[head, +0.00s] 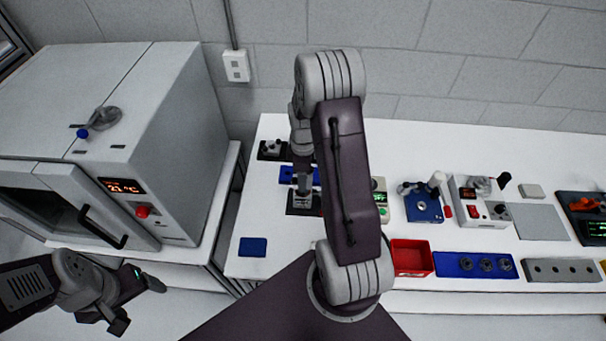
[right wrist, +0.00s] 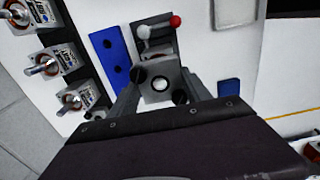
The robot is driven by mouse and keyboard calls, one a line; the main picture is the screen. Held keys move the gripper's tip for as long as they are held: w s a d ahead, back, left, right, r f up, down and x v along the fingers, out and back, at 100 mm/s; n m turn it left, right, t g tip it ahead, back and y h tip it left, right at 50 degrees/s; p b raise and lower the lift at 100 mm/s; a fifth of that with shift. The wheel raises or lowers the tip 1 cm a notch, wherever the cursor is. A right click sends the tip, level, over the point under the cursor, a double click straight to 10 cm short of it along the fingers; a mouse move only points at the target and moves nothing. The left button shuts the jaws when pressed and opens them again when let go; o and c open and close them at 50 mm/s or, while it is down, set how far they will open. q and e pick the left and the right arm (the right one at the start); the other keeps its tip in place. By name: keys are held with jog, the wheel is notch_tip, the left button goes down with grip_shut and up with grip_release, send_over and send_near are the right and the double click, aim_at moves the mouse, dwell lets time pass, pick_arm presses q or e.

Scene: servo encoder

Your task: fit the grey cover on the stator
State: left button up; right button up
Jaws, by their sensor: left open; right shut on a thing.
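My right gripper (right wrist: 160,85) is shut on a grey squarish part with a pale round centre, seen between its fingers in the right wrist view. I cannot tell for sure whether this is the grey cover or the stator under it. In the head view the right gripper (head: 303,182) points down over a dark fixture (head: 302,206) at the table's left end, largely behind my right arm. The fixture's lever with a red knob (right wrist: 174,21) shows in the right wrist view. My left gripper (head: 138,303) is open and empty, low at the left, off the table.
A blue pad (head: 252,247) lies at the table's front left corner. A red bin (head: 411,257), a blue tray with round parts (head: 474,265) and a grey block with holes (head: 562,271) line the front edge. A white oven (head: 150,140) stands left. Several motor-like units (right wrist: 60,61) stand near the fixture.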

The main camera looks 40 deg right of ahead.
jog(key=shift+f+b, duration=0.5)
jog(key=shift+f, duration=0.35)
jog(key=shift+f, duration=0.2)
jog(key=shift+f+b, duration=0.65)
jog(key=shift+f, duration=0.15)
jog(key=shift+f, duration=0.1)
jog(key=shift+f+b, duration=0.6)
jog(key=shift+f, duration=0.2)
jog(key=o, duration=1.6)
jog(key=shift+o, duration=0.2)
jog(key=shift+o, duration=1.4)
jog(key=shift+r, duration=0.1)
